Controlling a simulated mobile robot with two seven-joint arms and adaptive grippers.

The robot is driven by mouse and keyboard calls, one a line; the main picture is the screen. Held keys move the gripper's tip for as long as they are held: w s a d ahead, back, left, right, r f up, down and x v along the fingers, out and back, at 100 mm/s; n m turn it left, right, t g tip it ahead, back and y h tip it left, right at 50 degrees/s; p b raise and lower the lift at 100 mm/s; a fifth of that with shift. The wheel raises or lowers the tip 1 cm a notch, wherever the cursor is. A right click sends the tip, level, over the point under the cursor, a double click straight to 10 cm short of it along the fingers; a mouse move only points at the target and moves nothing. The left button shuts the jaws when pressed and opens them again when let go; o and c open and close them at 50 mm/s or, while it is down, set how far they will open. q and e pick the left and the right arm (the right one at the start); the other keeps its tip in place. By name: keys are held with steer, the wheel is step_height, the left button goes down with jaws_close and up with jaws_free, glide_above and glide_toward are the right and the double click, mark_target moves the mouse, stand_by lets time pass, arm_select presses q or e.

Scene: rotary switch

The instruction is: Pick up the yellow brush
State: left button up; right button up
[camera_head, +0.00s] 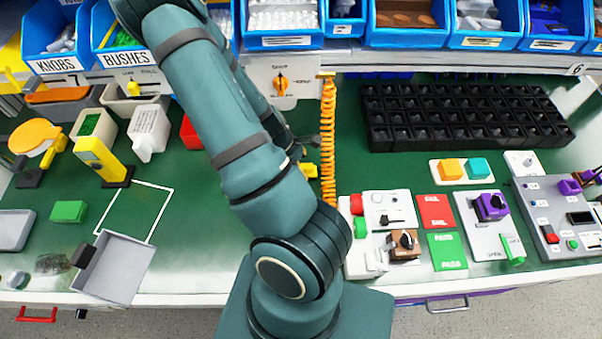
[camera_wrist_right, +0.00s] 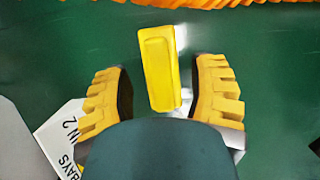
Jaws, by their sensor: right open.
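My right gripper (camera_wrist_right: 164,70) is open in the right wrist view, with a yellow toothed finger on each side. The yellow brush (camera_wrist_right: 160,68) shows there as a yellow block between the fingers, with a gap on both sides, over the green bench top. It stands slightly tilted in the picture; I see no bristles. In the head view my right arm reaches across the bench and mostly hides the gripper (camera_head: 297,150). A small yellow patch beside it could be the brush or a finger; I cannot tell. My left gripper is not in view.
An orange coiled cord (camera_head: 328,140) hangs just right of the gripper in the head view. A black compartment tray (camera_head: 460,115) lies further right. A panel with an orange rotary switch (camera_head: 281,83) stands behind. Blue bins (camera_head: 410,38) line the back. A white label card (camera_wrist_right: 62,140) lies near the left finger.

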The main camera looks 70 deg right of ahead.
mark_target(306, 166)
steer(key=shift+s+f, duration=0.1)
steer(key=shift+f, duration=0.2)
jaws_close()
steer(key=shift+r, duration=0.1)
steer(key=shift+r, duration=0.55)
step_height(306, 166, up, 2)
steer(key=shift+r+p, duration=0.2)
steer(key=shift+p, duration=0.55)
steer(key=w+a, duration=0.2)
steer(key=w, duration=0.3)
steer(key=w+a, duration=0.1)
steer(key=w, duration=0.5)
steer(key=w+a, duration=0.2)
steer(key=w, duration=0.4)
steer(key=shift+a+f+p, duration=0.1)
steer(key=shift+a+p, duration=0.2)
steer(key=shift+a, duration=0.05)
